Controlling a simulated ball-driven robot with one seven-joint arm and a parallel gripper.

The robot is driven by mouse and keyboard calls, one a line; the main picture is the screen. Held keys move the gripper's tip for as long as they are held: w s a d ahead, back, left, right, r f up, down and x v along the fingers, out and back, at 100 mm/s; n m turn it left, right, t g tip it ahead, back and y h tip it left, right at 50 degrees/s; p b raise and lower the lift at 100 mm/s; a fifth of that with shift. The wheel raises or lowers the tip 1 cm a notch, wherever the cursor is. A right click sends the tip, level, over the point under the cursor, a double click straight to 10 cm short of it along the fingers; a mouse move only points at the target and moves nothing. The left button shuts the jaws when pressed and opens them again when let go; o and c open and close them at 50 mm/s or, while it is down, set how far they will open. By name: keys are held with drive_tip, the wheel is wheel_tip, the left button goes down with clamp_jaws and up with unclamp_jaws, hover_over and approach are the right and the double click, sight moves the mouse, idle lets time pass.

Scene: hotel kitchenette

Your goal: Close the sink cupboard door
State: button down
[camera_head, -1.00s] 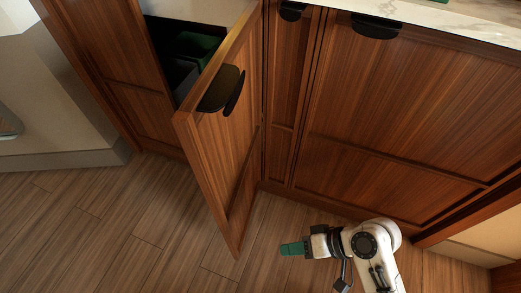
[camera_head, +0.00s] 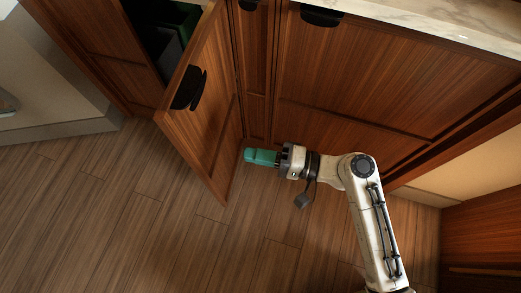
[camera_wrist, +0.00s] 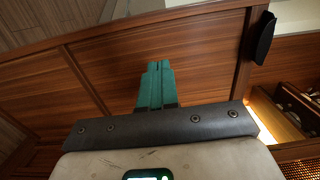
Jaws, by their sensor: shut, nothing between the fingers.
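The sink cupboard door (camera_head: 205,110) is brown wood and stands open, swung out from the cabinet front. Its black handle (camera_head: 188,88) is near the upper free edge. My gripper (camera_head: 248,156) has green fingers, shut and empty. In the head view it is right of the door's lower part, on the side facing the closed cabinets, with a small gap showing. In the wrist view the gripper (camera_wrist: 158,66) points at a brown wooden panel (camera_wrist: 130,62), with a black handle (camera_wrist: 263,38) at upper right. I cannot tell whether the fingertips touch it.
The open cupboard (camera_head: 165,40) holds dark and green bins. Closed cabinet doors (camera_head: 350,85) stand to the right under a pale countertop (camera_head: 440,25). The wooden floor (camera_head: 130,220) in front is clear.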

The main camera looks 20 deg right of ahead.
sight(199, 145)
drive_tip(key=x, duration=1)
drive_tip(key=shift+a, duration=0.15)
drive_tip(key=shift+w+a, duration=0.1)
